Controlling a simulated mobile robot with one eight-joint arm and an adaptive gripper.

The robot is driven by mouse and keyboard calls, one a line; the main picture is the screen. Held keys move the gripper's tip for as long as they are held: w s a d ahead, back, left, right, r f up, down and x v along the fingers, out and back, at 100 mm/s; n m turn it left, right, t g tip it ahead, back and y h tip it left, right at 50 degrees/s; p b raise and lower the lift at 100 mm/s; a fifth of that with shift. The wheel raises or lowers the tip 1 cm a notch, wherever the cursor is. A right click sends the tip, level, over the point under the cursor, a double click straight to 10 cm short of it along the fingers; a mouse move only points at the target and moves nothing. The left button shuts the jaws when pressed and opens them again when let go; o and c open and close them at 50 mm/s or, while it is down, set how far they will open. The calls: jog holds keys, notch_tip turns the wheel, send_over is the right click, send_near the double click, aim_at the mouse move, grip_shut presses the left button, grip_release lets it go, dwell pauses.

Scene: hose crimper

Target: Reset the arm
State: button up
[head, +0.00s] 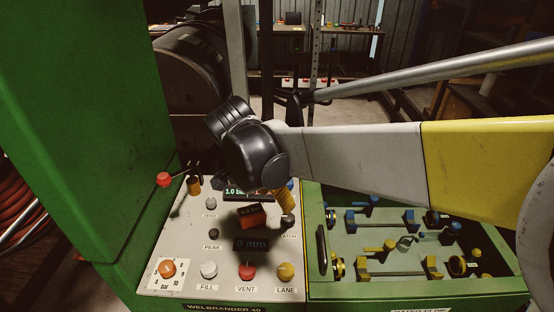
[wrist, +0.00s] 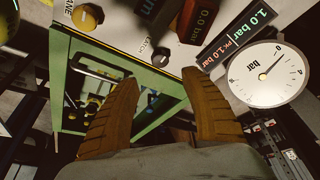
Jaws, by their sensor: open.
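My gripper (wrist: 160,92) is open in the wrist view, with its two ribbed brown fingers spread apart and nothing between them. In the head view my gripper (head: 285,203) hangs beneath my black wrist, and one finger shows above the panel near the latch knob (head: 287,221). The other finger is mostly hidden there. The latch knob also shows in the wrist view (wrist: 160,57), beyond the gap between the fingertips. I cannot tell whether a finger touches it. My arm reaches in from the right.
The white control panel (head: 221,273) carries the fill knob (head: 208,269), red vent knob (head: 247,271) and yellow lane knob (head: 285,271). A red-tipped lever (head: 164,180) stands at left. A green tray (head: 400,287) with fittings lies right. A round gauge (wrist: 268,73) is near my right finger.

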jog(key=s+d+r+n+t+y, duration=0.1)
jog(key=s+d+n+t+y, duration=0.2)
jog(key=s+d+n, duration=0.6)
jog(key=s+d+t, duration=0.1)
jog(key=s+d, duration=0.4)
jog(key=d, duration=0.5)
jog(key=shift+s+n, duration=0.3)
jog(key=shift+s, duration=0.05)
jog(key=shift+r, duration=0.15)
dwell(0.8)
